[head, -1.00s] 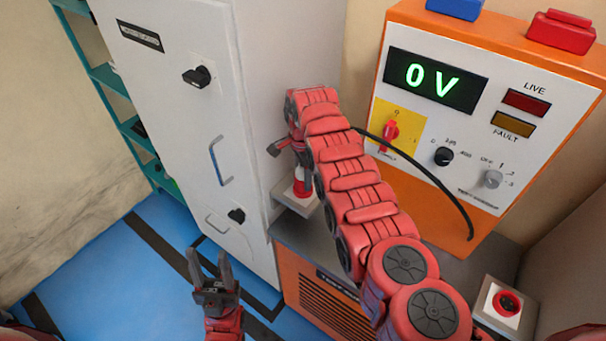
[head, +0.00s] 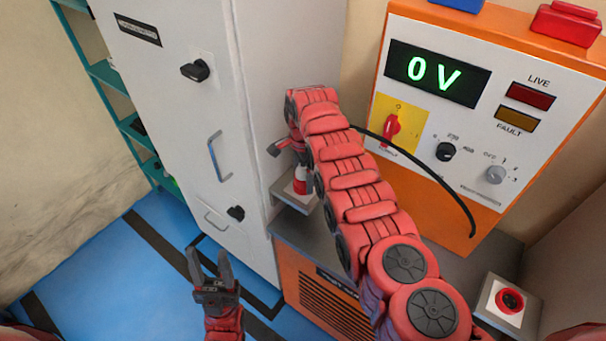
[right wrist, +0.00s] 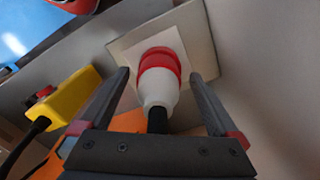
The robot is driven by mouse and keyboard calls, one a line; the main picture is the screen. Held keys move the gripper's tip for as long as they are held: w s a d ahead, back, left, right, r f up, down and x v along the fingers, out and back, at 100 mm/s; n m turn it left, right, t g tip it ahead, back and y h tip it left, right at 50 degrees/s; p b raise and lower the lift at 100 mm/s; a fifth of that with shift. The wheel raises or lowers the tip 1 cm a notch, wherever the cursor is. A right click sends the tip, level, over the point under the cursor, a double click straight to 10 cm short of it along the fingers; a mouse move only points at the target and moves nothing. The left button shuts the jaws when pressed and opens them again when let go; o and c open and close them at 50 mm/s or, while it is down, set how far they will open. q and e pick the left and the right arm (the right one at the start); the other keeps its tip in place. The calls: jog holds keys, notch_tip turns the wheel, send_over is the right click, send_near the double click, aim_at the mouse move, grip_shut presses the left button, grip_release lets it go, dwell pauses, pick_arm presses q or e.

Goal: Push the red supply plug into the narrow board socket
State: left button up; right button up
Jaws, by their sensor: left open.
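The red and white supply plug (right wrist: 158,75) stands with its red end against a pale square socket plate (right wrist: 120,48) in the right wrist view. Its black cable end points toward my wrist. The seam between plug and socket is not clear. My right gripper (right wrist: 160,73) is open, with one finger on each side of the plug and a gap on both sides. In the head view the plug (head: 300,181) shows on a grey ledge beside the white cabinet, partly hidden by my right arm. My left gripper (head: 209,266) is open and empty above the blue floor.
The white cabinet (head: 185,110) stands left of the plug. The orange supply unit (head: 455,130) reads 0 V and has a red handle on a yellow plate. Another red round socket (head: 508,301) sits at the lower right. A black cable (head: 440,185) hangs behind my arm.

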jog(key=shift+r, duration=0.1)
notch_tip(320, 180, up, 8)
jog(key=b, duration=0.3)
jog(key=shift+r, duration=0.15)
notch_tip(320, 180, up, 3)
jog(key=shift+f, duration=0.1)
notch_tip(320, 180, up, 5)
jog(key=p, duration=0.5)
jog(key=shift+f, duration=0.1)
jog(key=shift+r+p, duration=0.65)
jog(key=shift+r, duration=0.1)
